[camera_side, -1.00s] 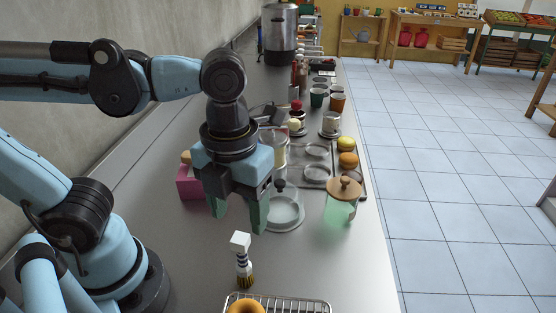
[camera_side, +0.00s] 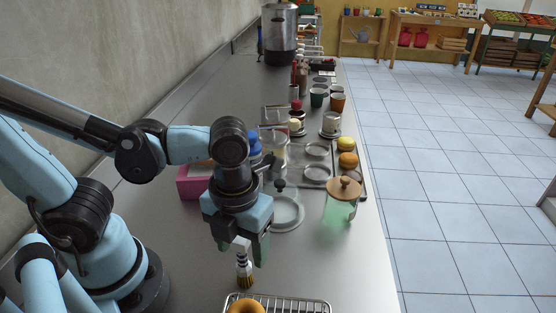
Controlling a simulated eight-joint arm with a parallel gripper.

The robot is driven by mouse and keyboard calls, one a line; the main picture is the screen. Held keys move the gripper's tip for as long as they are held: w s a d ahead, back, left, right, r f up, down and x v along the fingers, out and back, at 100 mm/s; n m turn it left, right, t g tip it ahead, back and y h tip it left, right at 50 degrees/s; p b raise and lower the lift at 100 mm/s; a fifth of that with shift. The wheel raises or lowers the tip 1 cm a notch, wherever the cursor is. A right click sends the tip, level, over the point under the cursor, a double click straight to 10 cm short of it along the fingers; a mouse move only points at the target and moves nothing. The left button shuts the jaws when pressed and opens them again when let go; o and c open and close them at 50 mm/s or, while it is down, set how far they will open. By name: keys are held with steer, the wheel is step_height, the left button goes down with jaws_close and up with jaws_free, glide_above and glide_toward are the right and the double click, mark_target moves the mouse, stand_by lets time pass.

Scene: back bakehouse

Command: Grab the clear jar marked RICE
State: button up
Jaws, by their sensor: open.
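My gripper (camera_side: 241,253) is open and points down over the near part of the counter. Its fingers show on either side of a small upright tool (camera_side: 244,268) with a white top and striped base; I cannot tell whether they touch it. A clear jar (camera_side: 274,148) with pale contents stands farther back, partly hidden by my arm. A green-tinted glass jar with a wooden lid (camera_side: 341,203) stands to the right of my gripper, near the counter's right edge. No RICE label is legible on either jar.
A wire rack (camera_side: 310,304) with a ring-shaped bun (camera_side: 246,307) is at the near edge. A pink box (camera_side: 193,182) stands behind my gripper, left. A glass dish (camera_side: 288,212) lies between gripper and green jar. Cups and a tray with fruit stand farther back.

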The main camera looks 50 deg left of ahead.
mark_target(243, 258)
steer(key=shift+f, duration=1.85)
steer(key=c, duration=1.1)
